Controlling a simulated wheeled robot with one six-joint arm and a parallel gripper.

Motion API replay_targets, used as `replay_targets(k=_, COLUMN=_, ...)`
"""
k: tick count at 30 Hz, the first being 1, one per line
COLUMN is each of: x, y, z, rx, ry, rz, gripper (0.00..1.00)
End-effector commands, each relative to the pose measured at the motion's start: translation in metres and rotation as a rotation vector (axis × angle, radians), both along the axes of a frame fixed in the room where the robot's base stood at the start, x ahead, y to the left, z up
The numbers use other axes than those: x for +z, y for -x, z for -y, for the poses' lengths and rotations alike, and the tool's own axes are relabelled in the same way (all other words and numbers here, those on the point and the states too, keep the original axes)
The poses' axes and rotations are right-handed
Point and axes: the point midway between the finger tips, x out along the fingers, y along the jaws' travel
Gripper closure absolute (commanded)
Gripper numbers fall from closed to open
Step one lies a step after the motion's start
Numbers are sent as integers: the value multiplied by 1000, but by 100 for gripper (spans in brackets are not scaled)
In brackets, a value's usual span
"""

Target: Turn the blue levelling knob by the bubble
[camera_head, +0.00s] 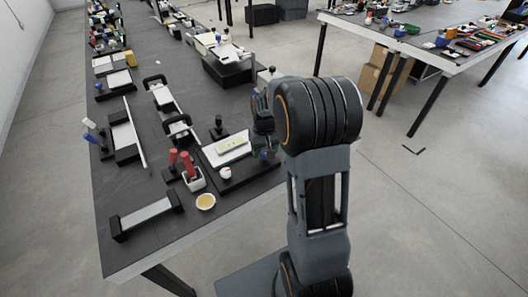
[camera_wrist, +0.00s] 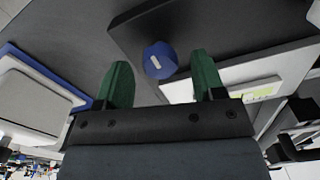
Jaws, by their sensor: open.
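The blue levelling knob (camera_wrist: 160,60) is a round blue cap with a pale mark on top, on a black base plate (camera_wrist: 220,30). Beside it is a white plate (camera_wrist: 207,78) carrying the yellow-green bubble level (camera_wrist: 258,93). In the head view the level (camera_head: 232,146) shows on the white plate, with the blue knob (camera_head: 263,155) small at its right end. My gripper (camera_wrist: 163,80) is open, its two green fingers pointing towards the knob, which appears between and just beyond their tips. I cannot tell whether they touch it. In the head view my arm partly hides the gripper.
In the wrist view a blue-edged box (camera_wrist: 38,95) is at left.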

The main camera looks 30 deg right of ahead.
Motion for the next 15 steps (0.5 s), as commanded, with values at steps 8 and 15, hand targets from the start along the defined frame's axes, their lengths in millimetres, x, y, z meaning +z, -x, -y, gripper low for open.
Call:
replay_targets(k=8, x=-9, y=0, z=0, rx=0, ry=0, rz=0, gripper=37)
replay_targets(k=15, x=-9, y=0, z=0, rx=0, ry=0, rz=1, gripper=41)
